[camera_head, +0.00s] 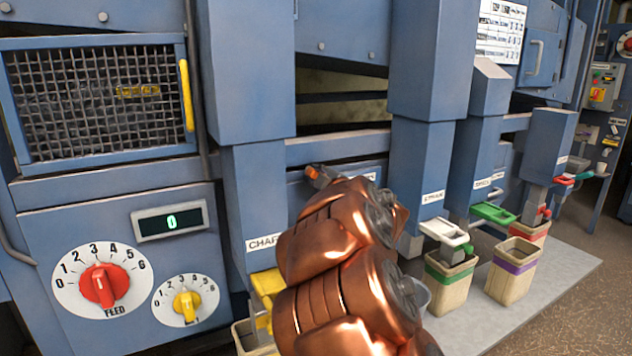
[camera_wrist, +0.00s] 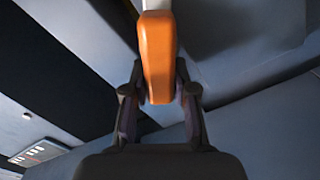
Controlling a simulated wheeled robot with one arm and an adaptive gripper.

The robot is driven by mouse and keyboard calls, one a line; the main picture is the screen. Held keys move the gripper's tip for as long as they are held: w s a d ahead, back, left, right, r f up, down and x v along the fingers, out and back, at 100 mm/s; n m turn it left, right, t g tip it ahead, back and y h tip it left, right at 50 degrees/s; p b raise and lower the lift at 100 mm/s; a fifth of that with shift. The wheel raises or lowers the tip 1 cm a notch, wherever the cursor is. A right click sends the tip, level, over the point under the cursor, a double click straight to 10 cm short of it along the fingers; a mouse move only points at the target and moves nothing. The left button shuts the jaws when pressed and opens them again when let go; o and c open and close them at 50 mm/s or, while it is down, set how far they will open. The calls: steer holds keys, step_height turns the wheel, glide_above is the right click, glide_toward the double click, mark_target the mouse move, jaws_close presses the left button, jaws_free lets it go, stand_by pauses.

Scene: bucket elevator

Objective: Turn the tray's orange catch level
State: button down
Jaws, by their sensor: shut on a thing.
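The orange catch (camera_head: 322,176) shows at the tray front, in the middle of the head view, just beyond my copper-coloured arm. In the wrist view the orange catch (camera_wrist: 157,55) runs from the top edge down between the two dark fingers. My gripper (camera_wrist: 159,98) is shut on the catch, with one finger on each side of it. Whether the catch lies level is hard to tell.
A mesh window with a yellow handle (camera_head: 186,95) and a panel with a red feed knob (camera_head: 99,286) stand at the left. Blue columns (camera_head: 420,170) flank the tray. Several bins, one with a purple band (camera_head: 513,265), stand at the lower right.

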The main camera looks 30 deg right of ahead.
steer(key=n+b, duration=0.1)
steer(key=n, duration=0.2)
steer(key=f+n+b, duration=0.1)
steer(key=n+b, duration=0.1)
steer(key=n, duration=0.1)
steer(key=shift+a, duration=0.2)
steer(key=shift+n, duration=0.3)
steer(key=c, duration=0.9)
jaws_free()
steer(key=shift+s, duration=0.1)
steer(key=s, duration=0.8)
steer(key=s+a, duration=0.1)
steer(key=s, duration=0.2)
steer(key=shift+s, duration=0.4)
